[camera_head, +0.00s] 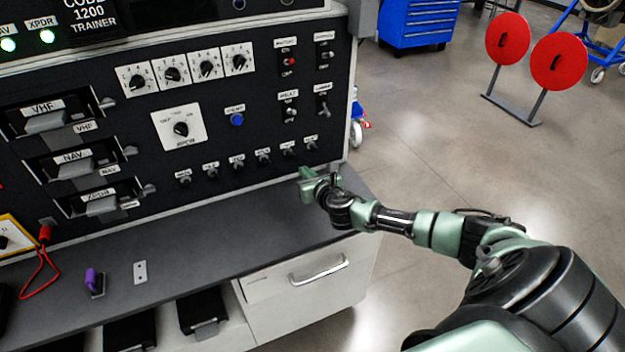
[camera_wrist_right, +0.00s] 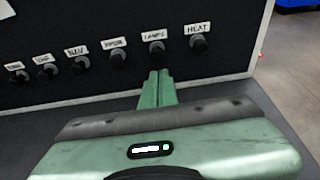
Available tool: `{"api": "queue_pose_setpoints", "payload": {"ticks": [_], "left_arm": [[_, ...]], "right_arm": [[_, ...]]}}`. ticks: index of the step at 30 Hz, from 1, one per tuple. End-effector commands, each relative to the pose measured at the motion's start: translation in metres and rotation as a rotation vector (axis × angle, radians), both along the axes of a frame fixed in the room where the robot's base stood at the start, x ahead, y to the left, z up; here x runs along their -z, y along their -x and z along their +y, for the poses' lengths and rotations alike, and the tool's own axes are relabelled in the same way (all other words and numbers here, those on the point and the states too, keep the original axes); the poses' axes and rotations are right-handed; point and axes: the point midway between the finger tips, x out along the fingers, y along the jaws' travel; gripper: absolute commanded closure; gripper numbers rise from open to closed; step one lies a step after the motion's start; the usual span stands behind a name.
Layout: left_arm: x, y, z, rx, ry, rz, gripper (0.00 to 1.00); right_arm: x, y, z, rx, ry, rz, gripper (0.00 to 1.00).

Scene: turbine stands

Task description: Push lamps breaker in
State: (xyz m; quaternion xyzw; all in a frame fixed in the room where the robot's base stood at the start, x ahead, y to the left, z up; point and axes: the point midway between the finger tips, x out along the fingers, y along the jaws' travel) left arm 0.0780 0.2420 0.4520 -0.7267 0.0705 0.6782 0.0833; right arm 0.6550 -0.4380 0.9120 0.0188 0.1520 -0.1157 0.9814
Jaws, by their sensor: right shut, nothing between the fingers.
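The lamps breaker (camera_wrist_right: 157,48) is a black round knob under a white LAMPS label, second from the right in a row of several breakers low on the black panel. It also shows in the head view (camera_head: 288,153). The HEAT breaker (camera_wrist_right: 198,44) is to its right. My right gripper (camera_head: 304,174) is in front of the panel's lower right end, above the grey counter. In the wrist view its green fingers (camera_wrist_right: 158,76) are shut together and empty, with the tips just below the lamps breaker in the picture. Contact cannot be told. My left gripper is not in view.
The grey counter (camera_head: 200,250) runs below the panel, with a purple item (camera_head: 93,281) and a metal plate (camera_head: 140,272) on it. A white drawer (camera_head: 300,285) is under its right part. Open floor lies right, with red discs (camera_head: 508,40) and a blue cabinet (camera_head: 418,22) beyond.

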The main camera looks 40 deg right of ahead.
Motion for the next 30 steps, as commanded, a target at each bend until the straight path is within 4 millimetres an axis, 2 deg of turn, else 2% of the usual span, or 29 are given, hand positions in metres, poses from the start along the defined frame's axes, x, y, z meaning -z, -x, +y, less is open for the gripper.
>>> {"api": "queue_pose_setpoints", "payload": {"ticks": [3,5,10,15,30], "left_arm": [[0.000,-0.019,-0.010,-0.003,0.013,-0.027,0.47],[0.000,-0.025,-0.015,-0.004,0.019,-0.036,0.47],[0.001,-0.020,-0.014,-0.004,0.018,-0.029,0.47],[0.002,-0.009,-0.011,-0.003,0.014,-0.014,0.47],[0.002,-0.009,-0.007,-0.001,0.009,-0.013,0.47]], "right_arm": [[-0.005,0.020,0.005,-0.003,0.001,0.001,1.00],[-0.008,0.028,0.007,-0.003,0.001,0.002,1.00],[-0.014,0.043,0.010,-0.002,-0.002,0.000,1.00],[-0.016,0.046,0.011,0.000,-0.001,0.000,1.00],[-0.015,0.046,0.013,0.001,-0.008,-0.001,1.00]]}}
